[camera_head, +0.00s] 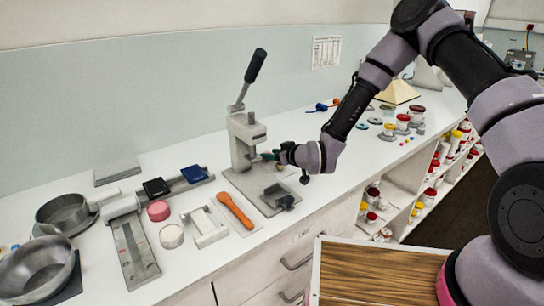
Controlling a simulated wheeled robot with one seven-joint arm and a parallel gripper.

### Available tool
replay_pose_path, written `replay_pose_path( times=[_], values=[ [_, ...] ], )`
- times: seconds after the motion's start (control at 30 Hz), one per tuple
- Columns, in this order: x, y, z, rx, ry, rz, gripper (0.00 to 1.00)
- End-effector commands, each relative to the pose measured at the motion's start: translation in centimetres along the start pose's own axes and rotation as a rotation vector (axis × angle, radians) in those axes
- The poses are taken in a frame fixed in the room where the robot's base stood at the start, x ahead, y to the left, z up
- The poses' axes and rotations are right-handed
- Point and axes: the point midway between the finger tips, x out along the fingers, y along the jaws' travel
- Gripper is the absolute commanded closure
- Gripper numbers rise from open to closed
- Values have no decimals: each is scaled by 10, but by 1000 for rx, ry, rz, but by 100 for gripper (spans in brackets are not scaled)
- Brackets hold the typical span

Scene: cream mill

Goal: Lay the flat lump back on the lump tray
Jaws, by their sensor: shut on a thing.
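My gripper (275,156) is at the pale grey lever press (241,140), close to the right side of its upright and above its base. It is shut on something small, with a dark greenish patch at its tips. I cannot make out whether that is the flat lump. I cannot clearly identify the lump tray.
An orange spatula-like tool (235,210), a white bracket (205,229), a pink round pot (158,210) and a white round pot (171,236) lie left of the press. Metal pans (38,268) stand far left. Jars (403,121) and small discs stand at right.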

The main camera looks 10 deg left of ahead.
Motion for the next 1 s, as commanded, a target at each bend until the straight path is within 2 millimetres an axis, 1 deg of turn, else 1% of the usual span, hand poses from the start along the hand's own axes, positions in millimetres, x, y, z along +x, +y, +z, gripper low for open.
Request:
replay_pose_path(
  times=[0.07, 0.37, 0.83, 0.87, 0.9, 0.93, 1.0],
  values=[
    [2, 0, 5, 0, 1, 0, 100],
    [3, 0, 6, -1, 2, 0, 100],
    [7, 0, 21, 1, -6, 1, 100],
    [7, 1, 22, 1, -7, 1, 38],
    [7, 1, 22, 1, -7, 1, 22],
    [7, 1, 22, 1, -7, 1, 19],
    [7, 1, 22, 2, -8, 1, 19]
  ],
)
